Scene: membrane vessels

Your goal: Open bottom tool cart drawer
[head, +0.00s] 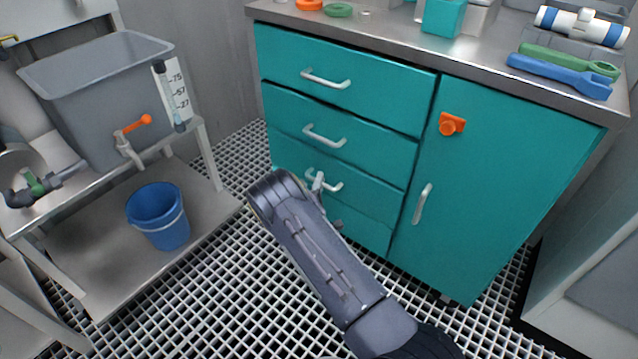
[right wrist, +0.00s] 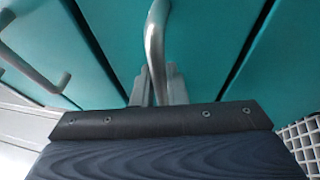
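The teal tool cart (head: 500,185) stands at the right of the head view, with a stack of drawers on its left side. The drawers look shut. My right gripper (head: 318,182) is at the third drawer handle from the top (head: 335,186). In the right wrist view the two fingers (right wrist: 158,88) sit close on either side of the metal handle (right wrist: 156,38) and look shut on it. Another teal panel (head: 362,232) shows below that drawer; my arm hides part of it, and I see no handle there. My left gripper is not in view.
Upper drawer handles (head: 326,78) and a cabinet door with an orange latch (head: 451,124) are near. Wrenches (head: 560,75) lie on the cart top. At left, a shelf holds a grey tank (head: 100,95) and a blue bucket (head: 160,215). Grating floor (head: 235,275) is clear in front.

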